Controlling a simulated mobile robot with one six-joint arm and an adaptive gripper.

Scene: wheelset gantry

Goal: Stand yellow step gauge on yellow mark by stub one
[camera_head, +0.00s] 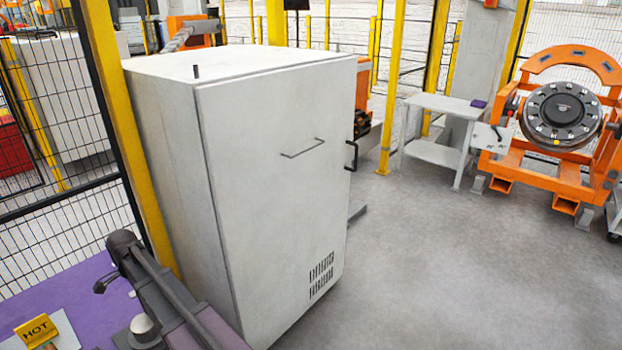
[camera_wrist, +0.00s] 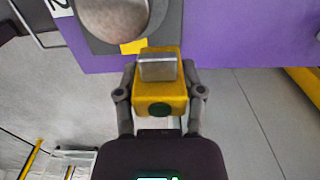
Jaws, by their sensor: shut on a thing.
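The yellow step gauge (camera_wrist: 172,90) is held between the fingers of my gripper (camera_wrist: 160,98) in the wrist view. It is a yellow block with a grey metal step at its far end and a dark round spot on its near part. A round grey stub (camera_wrist: 112,18) on a dark grey plate (camera_wrist: 168,30) lies just beyond it. A yellow mark (camera_wrist: 132,47) shows between the stub and the gauge, partly hidden by the gauge. I cannot tell the gauge's height above the surface. My gripper and the gauge are not clearly seen in the head view.
A purple surface (camera_wrist: 230,35) spreads around the plate, with grey floor (camera_wrist: 245,110) beyond its edge. A large white cabinet (camera_head: 270,180) fills the middle. Open floor (camera_head: 440,260) lies to the right.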

